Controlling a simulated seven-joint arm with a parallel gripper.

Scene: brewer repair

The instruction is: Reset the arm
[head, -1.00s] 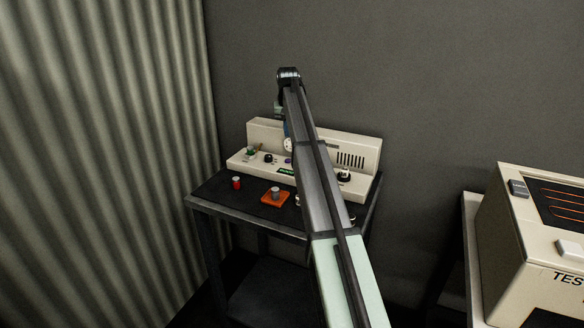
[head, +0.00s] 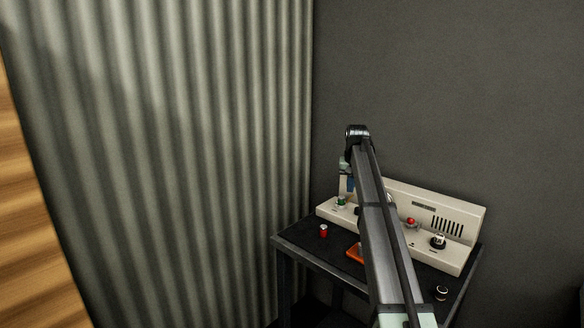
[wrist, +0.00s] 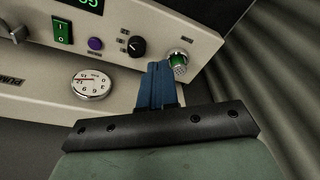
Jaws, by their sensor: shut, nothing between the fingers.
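My arm stretches out over a dark table (head: 300,250) that carries a cream console (head: 470,215). My gripper is at the arm's far end, low at the console's left part in the head view, largely hidden there by the arm. In the wrist view the blue fingers of my gripper (wrist: 158,82) are together with nothing between them. Their tips are close to a green-capped part (wrist: 179,60) in a metal collar on the console; I cannot tell whether they touch it. A black knob (wrist: 132,46) and a purple button (wrist: 95,44) sit beside it.
The wrist view also shows a green switch (wrist: 62,32) and a round white dial (wrist: 91,84). On the table are a red cylinder (head: 323,230), an orange pad (head: 355,252) and a small dark-and-silver piece (head: 441,293). A corrugated wall (head: 170,150) stands left.

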